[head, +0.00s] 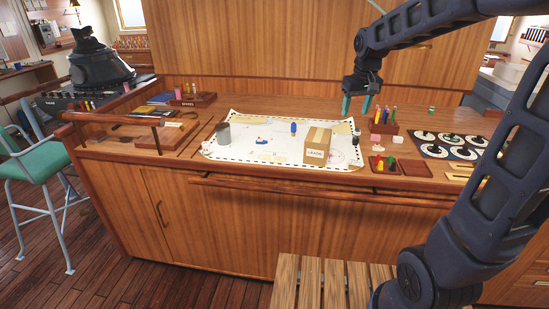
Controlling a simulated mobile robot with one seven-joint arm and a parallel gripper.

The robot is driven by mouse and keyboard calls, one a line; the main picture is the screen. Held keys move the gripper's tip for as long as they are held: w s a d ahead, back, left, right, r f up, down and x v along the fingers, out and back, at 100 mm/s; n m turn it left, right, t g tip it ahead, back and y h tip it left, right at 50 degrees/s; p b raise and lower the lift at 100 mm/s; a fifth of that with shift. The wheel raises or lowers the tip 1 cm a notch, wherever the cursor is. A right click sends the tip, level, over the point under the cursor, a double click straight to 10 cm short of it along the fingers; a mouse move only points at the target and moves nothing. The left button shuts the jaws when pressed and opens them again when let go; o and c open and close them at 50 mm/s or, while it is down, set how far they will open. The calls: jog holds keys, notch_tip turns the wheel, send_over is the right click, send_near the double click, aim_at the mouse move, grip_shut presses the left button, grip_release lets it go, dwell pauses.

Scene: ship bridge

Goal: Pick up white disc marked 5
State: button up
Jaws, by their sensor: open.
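A dark mat (433,152) at the right of the counter holds several white discs, such as one white disc (424,135) near its upper left. The marks on them are too small to read, so I cannot tell which one bears a 5. A small whitish piece (378,148) lies left of the mat, its kind unclear. My gripper (357,104) hangs open and empty above the back of the counter, its two teal fingers pointing down. It is left of the mat and apart from it.
A holder with upright coloured pegs (384,124) and a tray of coloured pieces (402,167) stand between chart and mat. A slatted wooden bench (308,285) is in front.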

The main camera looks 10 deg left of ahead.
jog(key=w+a+f+n+g, duration=0.1)
jog(key=w+a+f, duration=0.25)
jog(key=a, duration=0.35)
jog(key=w+a+f+n, duration=0.1)
jog(key=w+a+f, duration=0.2)
jog(key=w+a, duration=0.35)
jog(key=n+g, duration=0.1)
jog(key=n, duration=0.1)
send_over(274, 154)
jog(key=s, duration=0.1)
jog(key=shift+h, duration=0.3)
notch_tip(274, 154, down, 15)
jog(key=shift+r, duration=0.1)
jog(key=shift+w+d+f, duration=0.1)
jog(key=shift+w+f, duration=0.1)
jog(key=shift+f, duration=1.15)
jog(key=shift+w+f, duration=0.2)
jog(key=shift+f, duration=1.1)
jog(key=shift+c, duration=0.3)
jog(key=c, duration=1)
